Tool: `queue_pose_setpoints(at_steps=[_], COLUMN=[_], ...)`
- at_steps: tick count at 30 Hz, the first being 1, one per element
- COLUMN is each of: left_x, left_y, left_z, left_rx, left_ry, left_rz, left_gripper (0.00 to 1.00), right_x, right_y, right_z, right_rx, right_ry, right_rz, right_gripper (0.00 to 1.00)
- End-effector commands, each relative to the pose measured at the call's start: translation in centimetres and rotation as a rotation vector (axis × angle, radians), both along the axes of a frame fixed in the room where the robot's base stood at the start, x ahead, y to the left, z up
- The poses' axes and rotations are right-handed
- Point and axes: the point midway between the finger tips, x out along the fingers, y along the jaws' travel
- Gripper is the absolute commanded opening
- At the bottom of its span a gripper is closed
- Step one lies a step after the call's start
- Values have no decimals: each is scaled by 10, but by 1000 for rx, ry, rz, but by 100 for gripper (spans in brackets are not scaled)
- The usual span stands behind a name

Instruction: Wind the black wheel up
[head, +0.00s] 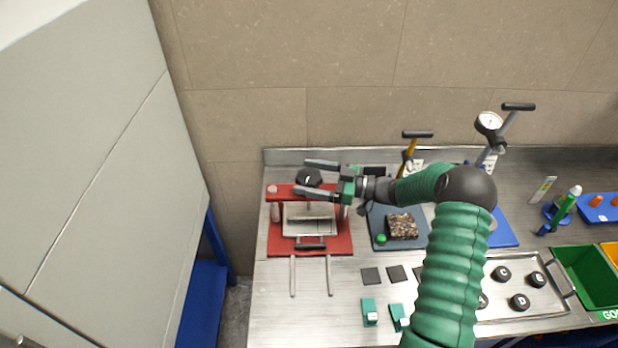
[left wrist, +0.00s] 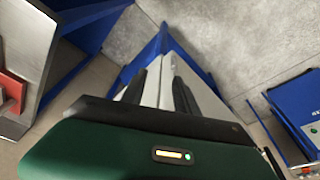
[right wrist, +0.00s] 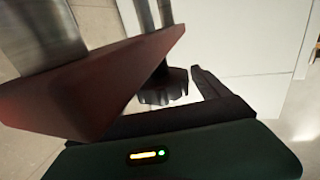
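The black wheel (head: 308,177) sits on top of the red press (head: 283,190), at the back left of the metal table. My right gripper (head: 317,178) reaches it from the right, with one finger beyond the wheel and one on its near side. In the right wrist view the ridged wheel (right wrist: 166,88) shows below the red beam (right wrist: 100,90). One finger stands to its right with a gap; the other is hidden behind the beam. My left gripper (left wrist: 166,62) shows only in its wrist view, away from the press, its dark fingers apart with nothing seen held.
A dark mat (head: 378,233) with a speckled block (head: 402,226) lies right of the press. Flat dark pieces and green blocks lie in front. A metal tray (head: 540,296) with black lettered knobs and a green bin (head: 588,278) are at right. A grey cabinet (head: 90,130) stands left.

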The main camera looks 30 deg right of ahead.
Motion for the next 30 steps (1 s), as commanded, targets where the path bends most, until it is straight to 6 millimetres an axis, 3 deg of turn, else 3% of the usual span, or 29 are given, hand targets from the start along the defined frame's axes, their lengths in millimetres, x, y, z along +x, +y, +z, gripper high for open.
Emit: queue_pose_setpoints(at_steps=[11,24,30], left_x=[0,0,0], left_y=[0,0,0], left_z=[-3,-29,-35], left_rx=[0,0,0], left_ry=[0,0,0], left_rz=[0,0,0], left_gripper=[36,36,36], right_x=[-6,-91,-117], right_y=[-5,-86,-111], right_z=[-3,-7,-5], right_rx=[-3,-1,0], right_ry=[3,3,3], right_rz=[0,-2,0], right_gripper=[86,86,86])
